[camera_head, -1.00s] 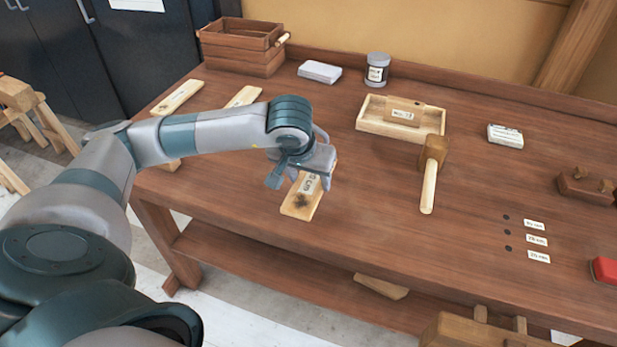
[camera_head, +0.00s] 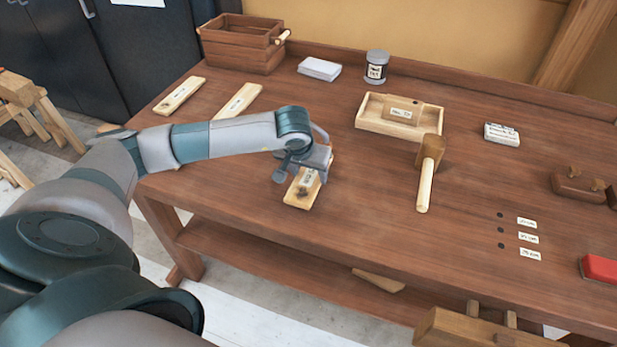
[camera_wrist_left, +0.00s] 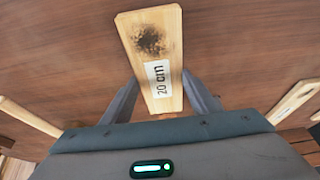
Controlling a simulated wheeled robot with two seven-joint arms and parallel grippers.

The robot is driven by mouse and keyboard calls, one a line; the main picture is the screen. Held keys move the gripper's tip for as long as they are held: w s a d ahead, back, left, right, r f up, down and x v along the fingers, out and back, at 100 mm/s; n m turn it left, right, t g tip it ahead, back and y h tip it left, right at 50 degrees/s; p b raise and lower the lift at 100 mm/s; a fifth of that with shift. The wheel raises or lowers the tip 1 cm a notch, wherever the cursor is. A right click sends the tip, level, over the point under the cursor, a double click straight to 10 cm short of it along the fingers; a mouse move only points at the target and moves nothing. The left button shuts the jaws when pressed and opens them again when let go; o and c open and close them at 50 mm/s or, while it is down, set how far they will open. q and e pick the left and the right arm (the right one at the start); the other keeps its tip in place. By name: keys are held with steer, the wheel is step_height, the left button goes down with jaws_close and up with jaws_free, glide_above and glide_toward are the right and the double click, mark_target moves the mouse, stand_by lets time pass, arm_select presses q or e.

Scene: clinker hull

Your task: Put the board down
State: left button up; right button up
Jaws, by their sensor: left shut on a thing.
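A short pale board (camera_head: 299,200) with a dark scorch mark and a white label is in my left gripper (camera_head: 309,178), at the front edge area of the workbench. My right gripper is not in view.
Two other pale boards (camera_head: 179,96) (camera_head: 238,100) lie to the left on the workbench (camera_head: 350,235). A mallet (camera_head: 427,175) and a shallow wooden tray (camera_head: 372,126) stand to the right. A crate (camera_head: 243,55), white stack (camera_head: 319,69) and jar (camera_head: 376,67) are behind. Bench between board and mallet is clear.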

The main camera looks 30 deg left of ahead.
mark_target(308, 179)
arm_select(q)
steer(key=shift+f+p, duration=0.55)
steer(key=shift+f, duration=0.8)
steer(key=shift+f, duration=0.15)
steer(key=o, duration=1.1)
